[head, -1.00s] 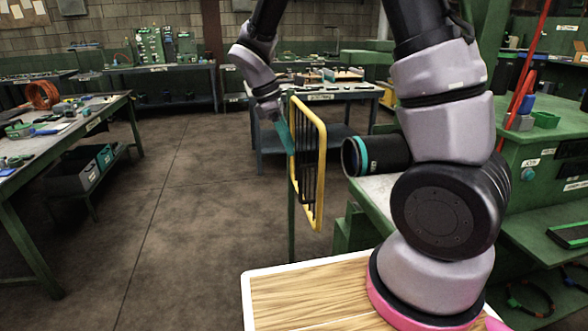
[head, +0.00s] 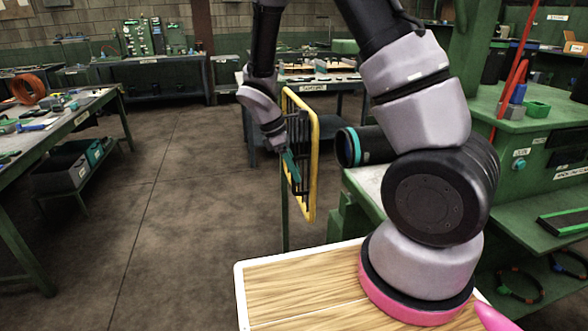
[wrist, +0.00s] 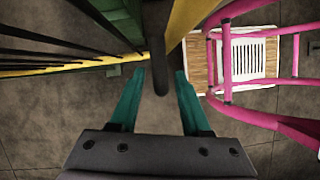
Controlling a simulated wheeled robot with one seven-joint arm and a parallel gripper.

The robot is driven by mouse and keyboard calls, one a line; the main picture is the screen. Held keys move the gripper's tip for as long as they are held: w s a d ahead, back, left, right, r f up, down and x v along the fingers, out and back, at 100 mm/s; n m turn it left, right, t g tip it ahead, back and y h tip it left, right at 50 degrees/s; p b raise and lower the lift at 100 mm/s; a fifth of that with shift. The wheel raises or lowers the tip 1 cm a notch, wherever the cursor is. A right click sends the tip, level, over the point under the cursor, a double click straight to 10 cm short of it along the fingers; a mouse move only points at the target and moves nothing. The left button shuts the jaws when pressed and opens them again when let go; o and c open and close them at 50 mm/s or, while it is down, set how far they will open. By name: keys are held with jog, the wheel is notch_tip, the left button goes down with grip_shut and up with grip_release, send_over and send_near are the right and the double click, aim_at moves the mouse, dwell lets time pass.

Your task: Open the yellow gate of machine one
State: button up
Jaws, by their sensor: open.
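The yellow gate (head: 316,175) stands upright beside the green machine, a yellow frame with dark bars inside, seen nearly edge-on. My gripper (head: 292,168) is at the gate's left side, its teal fingers overlapping the dark bars in the head view. In the wrist view my gripper (wrist: 160,75) is open, and a dark upright bar with a rounded end (wrist: 157,50) lies between the fingers. Whether the fingers touch it I cannot tell. The gate's yellow frame (wrist: 185,22) and dark bars show above the fingers. The gate's latch and hinges cannot be made out.
A green machine with a counter (head: 375,185) stands right of the gate, a black cylinder with a teal ring (head: 362,147) above it. A labelled table (head: 335,86) stands behind the gate. A workbench (head: 60,125) is at the left. The floor (head: 190,200) between is clear.

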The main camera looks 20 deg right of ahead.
grip_shut()
jog(key=shift+w, duration=0.1)
dwell(1.3)
